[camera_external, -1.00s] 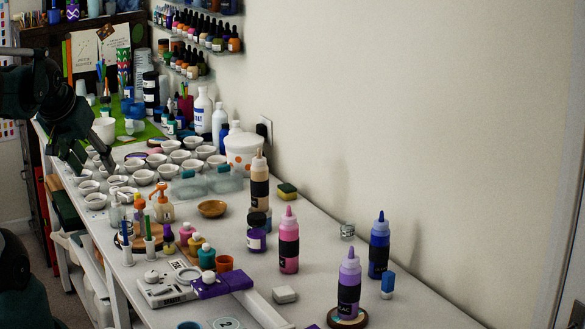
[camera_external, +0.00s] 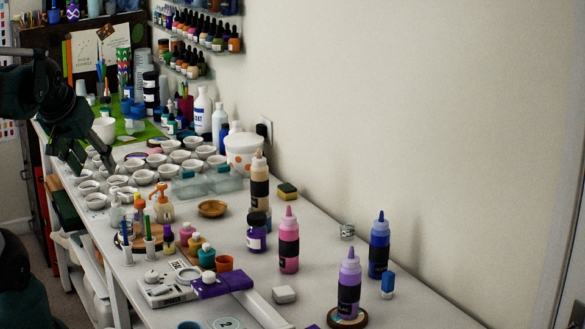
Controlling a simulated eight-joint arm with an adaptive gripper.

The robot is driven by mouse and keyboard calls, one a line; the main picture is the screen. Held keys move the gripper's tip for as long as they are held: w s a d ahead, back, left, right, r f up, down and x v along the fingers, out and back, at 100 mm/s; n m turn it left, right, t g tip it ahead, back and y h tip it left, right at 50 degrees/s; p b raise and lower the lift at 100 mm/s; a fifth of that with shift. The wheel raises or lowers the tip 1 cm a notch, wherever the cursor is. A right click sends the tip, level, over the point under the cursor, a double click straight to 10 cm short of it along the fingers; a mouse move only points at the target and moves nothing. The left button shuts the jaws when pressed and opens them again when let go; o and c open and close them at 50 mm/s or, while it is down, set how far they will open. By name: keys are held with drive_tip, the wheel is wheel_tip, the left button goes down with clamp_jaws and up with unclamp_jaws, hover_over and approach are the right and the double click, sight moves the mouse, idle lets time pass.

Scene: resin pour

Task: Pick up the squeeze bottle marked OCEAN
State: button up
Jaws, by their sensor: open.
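Several squeeze bottles with dark label bands stand upright on the white table. A dark blue one (camera_external: 379,248) is at the right, near the wall. A lilac one (camera_external: 349,285) stands in front of it on a round coaster. A pink one (camera_external: 289,245) and a tan one (camera_external: 259,185) stand further left. The label writing is too small to read, so I cannot confirm which says OCEAN. My gripper (camera_external: 92,161) is open and empty at the upper left, above the white bowls and far from these bottles.
A dark purple jar (camera_external: 257,232) stands between the tan and pink bottles. A blue-capped small item (camera_external: 388,285) is just in front of the blue bottle. A small tin (camera_external: 347,231) is to its left. A scale (camera_external: 168,284) lies front left.

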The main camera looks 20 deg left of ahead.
drive_tip(key=w+d+r+m+h, duration=0.2)
drive_tip(key=w+d+r+m, duration=0.1)
drive_tip(key=w+d, duration=0.8)
drive_tip(key=m+g+h, duration=0.3)
drive_tip(key=m+g, duration=0.2)
drive_tip(key=m, duration=0.5)
hover_over(372, 230)
drive_tip(key=a, duration=0.2)
wheel_tip(372, 230, down, 21)
drive_tip(key=shift+s+d+f+h, duration=0.3)
drive_tip(key=shift+d+f, duration=0.1)
drive_tip(key=shift+f, duration=0.2)
drive_tip(key=shift+x, duration=1.3)
